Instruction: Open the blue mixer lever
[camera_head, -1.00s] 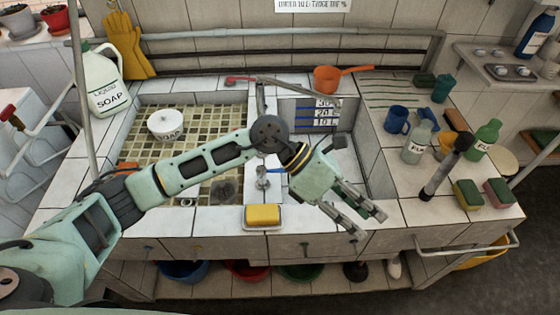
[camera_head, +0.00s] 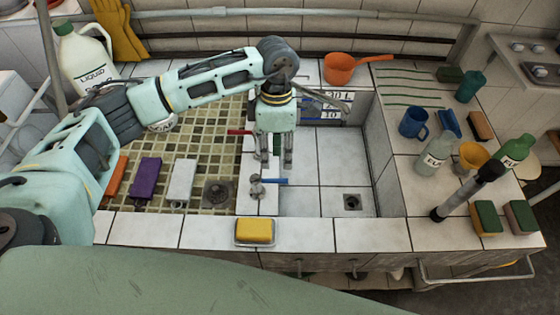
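The blue mixer lever (camera_head: 273,181) sticks out to the right from a small metal fitting (camera_head: 257,187) on the tiled divider between the two basins. A red lever (camera_head: 240,132) sits farther back, partly behind my arm. My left gripper (camera_head: 276,165) points down, with its two fingers apart and nothing visible between them. Its fingertips show just above the blue lever in the picture; I cannot tell the exact height gap, and no contact is clear. The grey spout (camera_head: 325,98) shows behind the gripper. My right gripper is not in view.
A yellow sponge in a dish (camera_head: 255,231) lies on the front rim. The right basin (camera_head: 340,175) is empty around its drain. The left basin holds orange, purple (camera_head: 146,178) and white (camera_head: 182,181) blocks.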

